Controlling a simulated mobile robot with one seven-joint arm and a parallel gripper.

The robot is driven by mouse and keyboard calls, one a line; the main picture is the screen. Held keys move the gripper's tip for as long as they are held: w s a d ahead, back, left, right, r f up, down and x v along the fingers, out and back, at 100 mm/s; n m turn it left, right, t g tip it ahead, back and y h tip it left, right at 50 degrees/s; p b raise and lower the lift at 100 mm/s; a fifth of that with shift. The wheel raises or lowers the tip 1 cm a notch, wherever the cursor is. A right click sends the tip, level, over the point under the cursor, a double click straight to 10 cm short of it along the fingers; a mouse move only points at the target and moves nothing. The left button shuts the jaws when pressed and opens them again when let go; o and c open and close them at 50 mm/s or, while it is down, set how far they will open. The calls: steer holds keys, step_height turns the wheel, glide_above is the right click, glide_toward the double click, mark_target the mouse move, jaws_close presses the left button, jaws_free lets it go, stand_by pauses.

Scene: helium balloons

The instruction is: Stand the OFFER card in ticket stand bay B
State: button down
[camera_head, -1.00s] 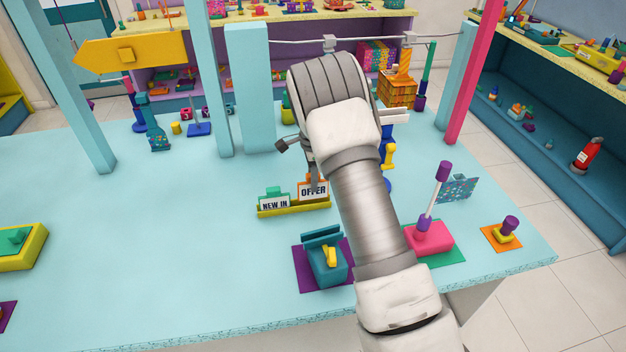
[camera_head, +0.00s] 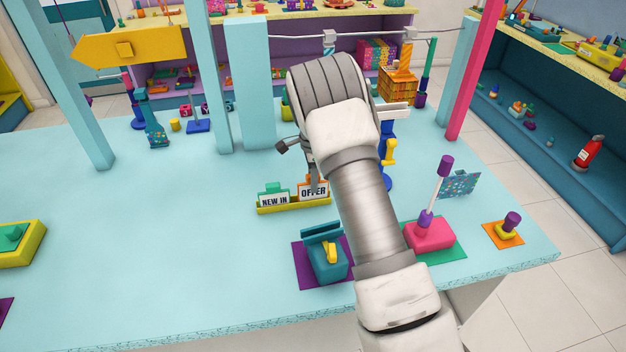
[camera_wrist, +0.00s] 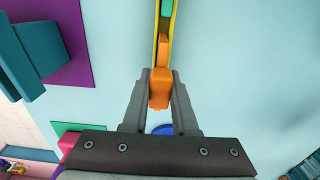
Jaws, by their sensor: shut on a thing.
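The OFFER card (camera_head: 313,191), white with an orange frame, is upright at the right part of the yellow ticket stand (camera_head: 293,208). Its lower edge meets the stand's front lip in the head view; I cannot tell whether it rests on the bottom. The NEW IN card (camera_head: 273,201), with a green tab, stands in the left part. My gripper (camera_wrist: 160,86) is shut on the orange tab of the OFFER card. In the wrist view the stand (camera_wrist: 155,42) runs up from the fingertips. In the head view my arm hides most of the gripper. No bay letters are readable.
A teal block with a yellow handle (camera_head: 329,252) sits on a purple mat in front of the stand. A pink block with a purple-topped post (camera_head: 430,233) is to the right. A blue stand (camera_head: 387,178) is behind my arm.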

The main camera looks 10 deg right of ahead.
steer(key=shift+f+b, duration=0.4)
steer(key=shift+f, duration=0.3)
steer(key=c, duration=0.6)
jaws_free()
step_height(320, 180, up, 18)
steer(key=shift+f+b, duration=0.2)
steer(key=shift+b, duration=0.15)
